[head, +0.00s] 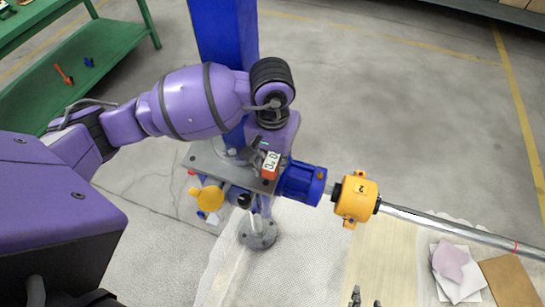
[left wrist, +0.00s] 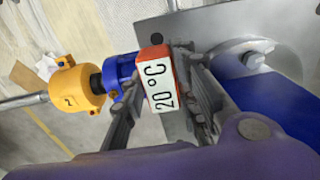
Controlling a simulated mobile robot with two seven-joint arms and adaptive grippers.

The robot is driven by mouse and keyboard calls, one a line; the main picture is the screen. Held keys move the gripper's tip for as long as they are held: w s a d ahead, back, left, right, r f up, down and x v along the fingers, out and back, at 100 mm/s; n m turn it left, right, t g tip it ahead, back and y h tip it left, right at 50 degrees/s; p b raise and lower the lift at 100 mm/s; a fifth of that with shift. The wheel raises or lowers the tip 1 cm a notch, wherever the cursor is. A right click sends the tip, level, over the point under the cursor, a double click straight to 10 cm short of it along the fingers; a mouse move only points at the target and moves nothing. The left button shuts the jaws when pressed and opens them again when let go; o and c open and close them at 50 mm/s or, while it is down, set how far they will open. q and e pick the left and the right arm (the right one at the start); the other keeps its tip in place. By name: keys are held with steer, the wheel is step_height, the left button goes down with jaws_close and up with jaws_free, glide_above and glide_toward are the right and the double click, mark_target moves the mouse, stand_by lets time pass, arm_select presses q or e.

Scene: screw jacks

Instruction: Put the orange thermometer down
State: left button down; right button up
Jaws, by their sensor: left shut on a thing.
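The orange thermometer (head: 270,166) has a white face with dark marks and shows over the right part of a grey metal plate (head: 210,160). In the left wrist view the thermometer (left wrist: 157,84) reads "20°C". My left gripper (head: 262,148) is shut on it, with one finger on each side in the left wrist view. I cannot tell if the thermometer touches the plate. My right gripper (head: 366,300) shows only as two fingertips standing apart at the bottom edge of the head view, with nothing visible between them.
A blue motor-like part (head: 302,183) and a yellow screw-jack housing marked 2 (head: 356,197) sit on a shaft (head: 440,221) right of the plate. A yellow valve-like part (head: 206,198) is at the plate's front. A blue column (head: 224,35) rises behind. A green shelf (head: 95,70) stands at upper left.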

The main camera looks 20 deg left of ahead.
arm_select(q)
steer(key=shift+s+f, duration=0.1)
steer(key=c, duration=1.6)
jaws_free()
steer(key=shift+o, duration=1.1)
